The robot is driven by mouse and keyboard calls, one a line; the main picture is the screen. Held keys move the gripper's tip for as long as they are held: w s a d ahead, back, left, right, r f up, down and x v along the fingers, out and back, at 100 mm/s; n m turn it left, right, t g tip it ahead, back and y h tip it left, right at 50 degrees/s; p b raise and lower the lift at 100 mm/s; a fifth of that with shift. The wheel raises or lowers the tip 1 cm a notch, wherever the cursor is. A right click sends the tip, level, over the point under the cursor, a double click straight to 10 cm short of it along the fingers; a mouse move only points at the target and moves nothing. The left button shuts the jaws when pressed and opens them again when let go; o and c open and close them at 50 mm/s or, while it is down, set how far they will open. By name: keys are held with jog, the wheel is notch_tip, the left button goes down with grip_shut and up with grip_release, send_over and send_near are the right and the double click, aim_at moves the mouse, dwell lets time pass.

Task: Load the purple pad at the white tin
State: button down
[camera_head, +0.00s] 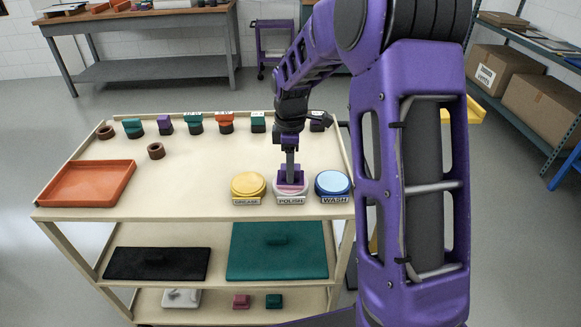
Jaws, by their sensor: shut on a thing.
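My gripper (290,175) points straight down over the white tin (291,194), the middle one of three in the cart's front row, with a label reading POLISH. The gripper is shut on a purple pad (291,187), whose lower part looks pinkish. The pad is upright and sits at the tin's top; I cannot tell whether it touches the surface. Part of the tin's top is hidden by the pad.
A yellow tin (248,185) marked GREASE stands left of the white tin, and a blue tin (332,183) marked WASH right. Several other pads line the back. An orange tray (88,184) lies at left. The middle of the cart top (205,175) is clear.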

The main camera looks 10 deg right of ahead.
notch_tip(320, 180, up, 7)
jog(key=p, duration=0.6)
dwell(0.4)
jog(key=shift+s+f, duration=0.1)
dwell(0.6)
